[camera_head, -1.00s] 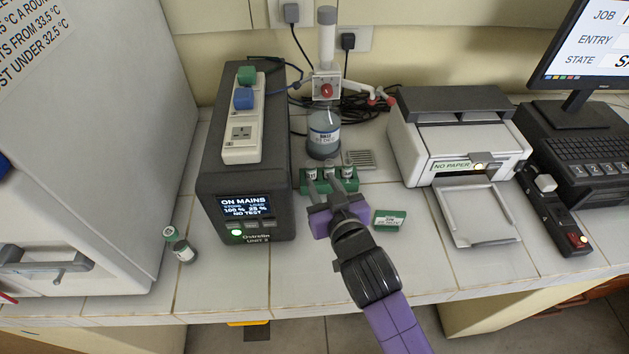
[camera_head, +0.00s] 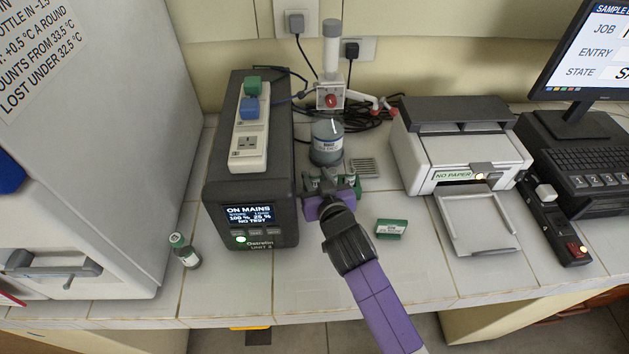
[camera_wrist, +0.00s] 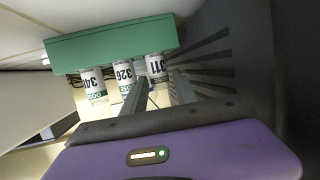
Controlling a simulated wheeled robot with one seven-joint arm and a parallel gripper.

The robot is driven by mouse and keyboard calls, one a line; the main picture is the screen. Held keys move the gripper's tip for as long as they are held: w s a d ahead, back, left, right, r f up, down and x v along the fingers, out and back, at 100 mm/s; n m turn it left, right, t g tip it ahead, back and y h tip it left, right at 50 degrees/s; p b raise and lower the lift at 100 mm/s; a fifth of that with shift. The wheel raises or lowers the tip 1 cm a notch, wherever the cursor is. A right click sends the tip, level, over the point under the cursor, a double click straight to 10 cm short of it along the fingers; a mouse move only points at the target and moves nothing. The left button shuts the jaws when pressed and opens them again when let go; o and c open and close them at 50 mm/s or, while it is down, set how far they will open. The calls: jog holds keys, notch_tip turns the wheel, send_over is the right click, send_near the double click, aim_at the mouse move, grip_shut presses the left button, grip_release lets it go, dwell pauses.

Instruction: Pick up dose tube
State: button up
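Several small white-labelled dose tubes stand in a green rack (camera_wrist: 110,45), which the wrist view shows turned over. Their labels seem to read 341 on one tube (camera_wrist: 94,84), 326 on the middle tube (camera_wrist: 124,75) and 311 on the third tube (camera_wrist: 157,68). My gripper (camera_wrist: 158,84) is open, its fingers pointing at the rack. The 311 tube shows between the fingertips; I see no grip on it. In the head view my gripper (camera_head: 324,186) is at the rack and hides most of it and the tubes.
A dark power unit (camera_head: 248,190) stands close left of my gripper. A labelled bottle (camera_head: 326,142) with a stand is behind the rack.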

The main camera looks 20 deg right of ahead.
grip_shut()
jog(key=shift+r, duration=0.1)
